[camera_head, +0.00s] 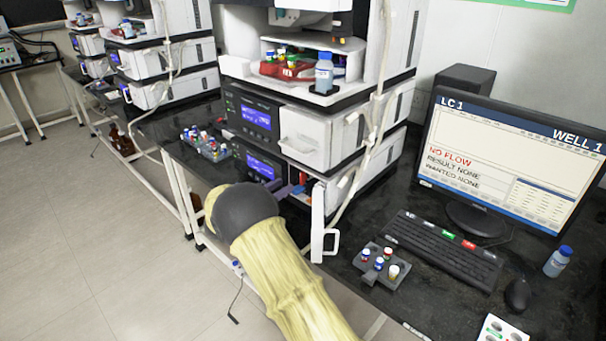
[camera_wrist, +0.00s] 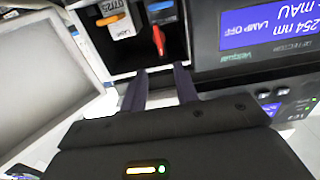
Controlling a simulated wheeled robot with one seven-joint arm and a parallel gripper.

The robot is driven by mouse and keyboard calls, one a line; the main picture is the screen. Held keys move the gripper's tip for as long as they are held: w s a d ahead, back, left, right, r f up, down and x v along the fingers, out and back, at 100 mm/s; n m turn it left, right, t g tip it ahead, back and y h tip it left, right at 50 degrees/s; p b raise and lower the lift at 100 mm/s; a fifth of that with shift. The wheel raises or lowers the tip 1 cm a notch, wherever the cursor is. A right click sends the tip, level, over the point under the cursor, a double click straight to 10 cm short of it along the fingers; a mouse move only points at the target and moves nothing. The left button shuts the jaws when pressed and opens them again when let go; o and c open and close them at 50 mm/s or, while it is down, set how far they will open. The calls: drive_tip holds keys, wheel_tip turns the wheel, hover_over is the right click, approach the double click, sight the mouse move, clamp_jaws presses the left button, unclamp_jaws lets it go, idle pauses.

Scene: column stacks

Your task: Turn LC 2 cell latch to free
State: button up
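In the wrist view, an open compartment holds a red lever (camera_wrist: 158,40), which looks like the cell latch. It hangs just ahead of my gripper (camera_wrist: 160,73). My gripper's two dark fingers are apart with nothing visible between them, and the tips are at the compartment's opening. I cannot tell whether they touch the lever. Left of the lever is a white labelled part (camera_wrist: 121,24) with an orange bar (camera_wrist: 110,19). I cannot read an LC number on this unit.
An open white door (camera_head: 318,222) stands beside the compartment, and fills the left of the wrist view (camera_wrist: 45,75). A lit display (camera_wrist: 250,25) reads "LAMP OFF". A vial rack (camera_head: 379,265), keyboard (camera_head: 440,248) and monitor (camera_head: 510,160) reading "LC 1" are to the right.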

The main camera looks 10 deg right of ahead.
sight(301, 174)
drive_tip(key=x, duration=0.9)
drive_tip(key=shift+w+d, duration=0.15)
drive_tip(key=shift+w, duration=0.1)
clamp_jaws()
